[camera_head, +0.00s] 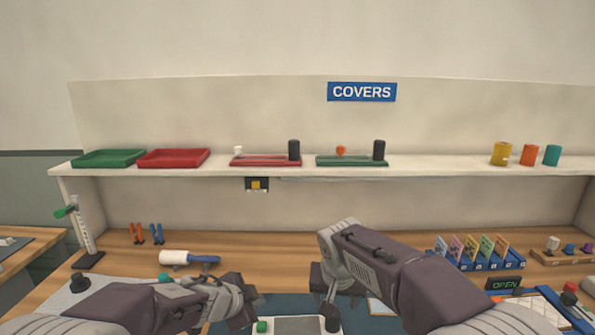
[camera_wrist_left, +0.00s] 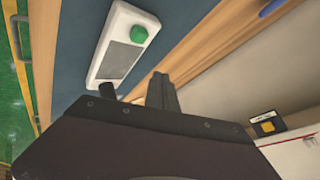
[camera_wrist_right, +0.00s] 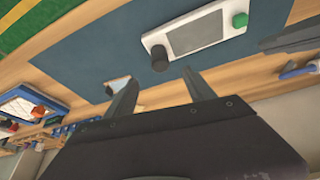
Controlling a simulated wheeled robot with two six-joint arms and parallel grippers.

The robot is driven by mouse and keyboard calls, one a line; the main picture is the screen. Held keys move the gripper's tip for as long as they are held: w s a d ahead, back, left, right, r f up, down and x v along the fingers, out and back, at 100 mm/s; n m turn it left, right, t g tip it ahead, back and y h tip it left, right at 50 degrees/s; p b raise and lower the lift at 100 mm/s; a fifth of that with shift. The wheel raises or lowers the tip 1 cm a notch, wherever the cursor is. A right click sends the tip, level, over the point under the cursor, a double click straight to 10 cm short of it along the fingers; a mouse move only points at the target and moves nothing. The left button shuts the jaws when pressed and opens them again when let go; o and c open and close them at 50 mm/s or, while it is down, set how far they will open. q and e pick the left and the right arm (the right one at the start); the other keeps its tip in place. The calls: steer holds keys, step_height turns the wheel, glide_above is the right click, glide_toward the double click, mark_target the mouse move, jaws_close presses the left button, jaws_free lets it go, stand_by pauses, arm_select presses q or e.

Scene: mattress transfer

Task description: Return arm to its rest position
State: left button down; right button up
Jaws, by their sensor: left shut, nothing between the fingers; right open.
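My left gripper (camera_head: 248,303) is low in the head view, above the workbench, with its arm coming in from the left. In the left wrist view its fingers (camera_wrist_left: 163,82) are together with nothing between them. My right gripper (camera_head: 330,292) hangs near the middle of the head view, partly hidden by its own arm. In the right wrist view its two fingers (camera_wrist_right: 160,82) stand apart and hold nothing. Both grippers are near a white device (camera_head: 298,325) with a grey screen and a green knob, on a dark blue mat (camera_wrist_right: 110,60).
A shelf (camera_head: 310,170) with trays, small stands and coloured cylinders runs across the back. A white roller with a blue handle (camera_head: 203,259) lies behind the left arm.

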steer(key=s+d+f+m+g+p, duration=0.2)
steer(key=s+d+f+p, duration=0.1)
steer(key=s+d, duration=0.55)
arm_select(q)
steer(key=s+a+n+y, duration=0.3)
steer(key=s+a+n, duration=0.2)
steer(key=a+n, duration=0.3)
steer(key=s+f+n+g, duration=0.3)
steer(key=s+f, duration=0.1)
steer(key=s, duration=0.4)
steer(key=s+f+n+g, duration=0.3)
steer(key=s+f+g, duration=0.1)
steer(key=s, duration=0.5)
steer(key=shift+y+p, duration=0.3)
steer(key=shift+p, duration=0.15)
arm_select(e)
steer(key=s+f+n+g, duration=0.1)
steer(key=s+f+n, duration=0.2)
steer(key=s+f, duration=0.5)
steer(key=s, duration=0.2)
steer(key=shift+s+d+f+n+y, duration=0.3)
steer(key=shift+f+y, duration=0.1)
